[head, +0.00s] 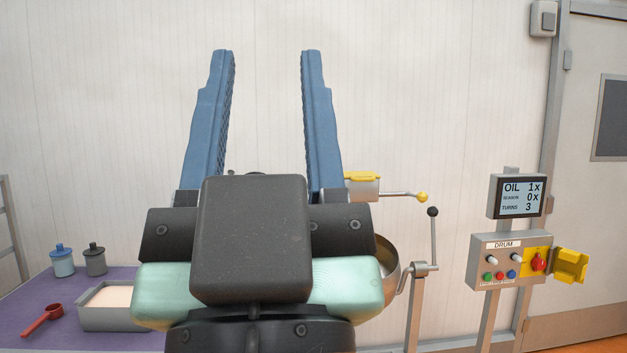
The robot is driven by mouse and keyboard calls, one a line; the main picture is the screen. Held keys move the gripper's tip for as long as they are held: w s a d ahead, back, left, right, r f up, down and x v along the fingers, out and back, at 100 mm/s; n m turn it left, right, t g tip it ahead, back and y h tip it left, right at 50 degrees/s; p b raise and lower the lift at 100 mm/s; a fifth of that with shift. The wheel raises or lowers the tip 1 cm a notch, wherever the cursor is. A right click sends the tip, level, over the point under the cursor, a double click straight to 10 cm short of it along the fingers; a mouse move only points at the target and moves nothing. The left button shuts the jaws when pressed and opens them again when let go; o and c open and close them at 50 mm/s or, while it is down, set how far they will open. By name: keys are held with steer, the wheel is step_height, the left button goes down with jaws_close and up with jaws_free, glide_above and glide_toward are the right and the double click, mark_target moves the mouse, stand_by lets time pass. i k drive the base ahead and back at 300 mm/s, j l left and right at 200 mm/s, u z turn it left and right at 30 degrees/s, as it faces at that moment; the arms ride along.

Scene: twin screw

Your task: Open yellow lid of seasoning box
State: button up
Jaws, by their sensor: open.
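My gripper (267,58) fills the middle of the head view, its two blue fingers pointing up and spread wide apart. Nothing is between them but the pale wall behind. A small grey box (363,191) with a yellow lid (362,176) shows just right of the right finger's base. I take it as the seasoning box. The lid lies about flat on its top. A metal rod with a yellow knob (422,197) sticks out to the box's right. The box's left side is hidden behind my gripper.
A metal drum (388,262) with a black-knobbed crank (433,225) stands below the box, partly hidden. A control panel (509,262) and screen (517,197) stand right. A purple table (45,298) at left holds two jars, a red scoop (42,320) and a tray (108,318).

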mark_target(354, 175)
steer(key=i+l+u, duration=0.25)
steer(key=i+l, duration=0.6)
steer(key=i, duration=0.15)
steer(key=i+l+u, duration=0.3)
steer(key=i+l, duration=0.65)
steer(key=l, duration=0.1)
